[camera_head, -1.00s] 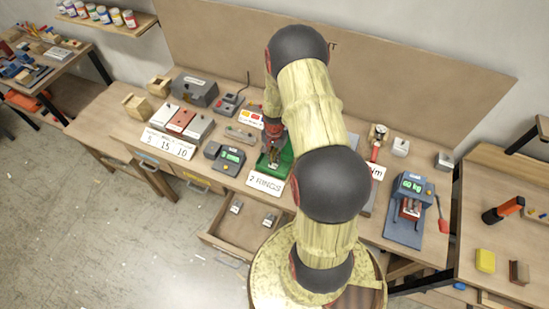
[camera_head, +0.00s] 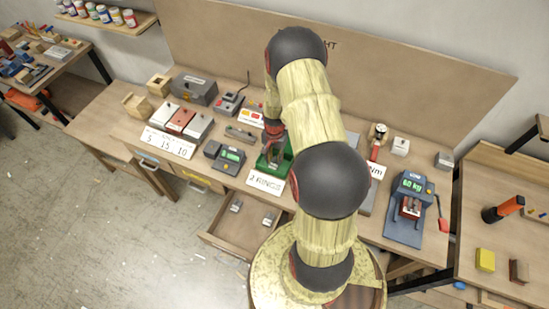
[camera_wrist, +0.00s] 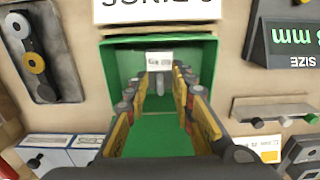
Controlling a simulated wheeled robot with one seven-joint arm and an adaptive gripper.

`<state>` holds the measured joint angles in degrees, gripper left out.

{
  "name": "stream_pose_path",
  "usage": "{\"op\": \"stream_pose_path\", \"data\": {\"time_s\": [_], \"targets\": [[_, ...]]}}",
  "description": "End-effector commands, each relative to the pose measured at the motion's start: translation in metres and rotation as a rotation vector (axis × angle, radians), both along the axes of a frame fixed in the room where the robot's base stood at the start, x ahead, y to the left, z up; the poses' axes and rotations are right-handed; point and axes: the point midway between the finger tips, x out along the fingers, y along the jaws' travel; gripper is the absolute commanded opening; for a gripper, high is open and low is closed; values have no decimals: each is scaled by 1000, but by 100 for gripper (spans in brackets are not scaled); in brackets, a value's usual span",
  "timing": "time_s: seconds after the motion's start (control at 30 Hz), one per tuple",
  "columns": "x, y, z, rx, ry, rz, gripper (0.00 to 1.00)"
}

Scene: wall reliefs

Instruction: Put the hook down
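A small grey piece with a white label, apparently the hook (camera_wrist: 160,64), is at the far end of the green tray (camera_wrist: 117,72) in the wrist view. My gripper (camera_wrist: 162,78) is above the tray with its fingers apart. The labelled piece shows between and just beyond the fingertips, with gaps visible beside its narrow grey part. I cannot tell whether it touches the tray floor. In the head view, my gripper (camera_head: 275,150) is over the green tray (camera_head: 268,168), and the hook is too small to make out.
A "2 RINGS" card (camera_head: 265,182) stands in front of the tray. A green-display gauge (camera_head: 230,158) is to its left. Below is an open drawer (camera_head: 232,228) with two small labelled pieces. A blue scale (camera_head: 408,210) stands on the right. My arm hides part of the bench.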

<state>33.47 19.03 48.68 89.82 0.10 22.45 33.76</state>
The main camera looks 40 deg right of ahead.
Motion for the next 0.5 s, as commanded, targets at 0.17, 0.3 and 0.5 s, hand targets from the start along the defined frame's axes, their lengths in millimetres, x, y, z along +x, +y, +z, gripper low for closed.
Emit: {"op": "stream_pose_path", "data": {"time_s": [0.17, 0.3, 0.5], "targets": [[0, 0, 5, 0, 0, 0, 24], [1, -1, 23, -2, -3, 0, 24], [1, -1, 64, -3, -4, 0, 24]]}}
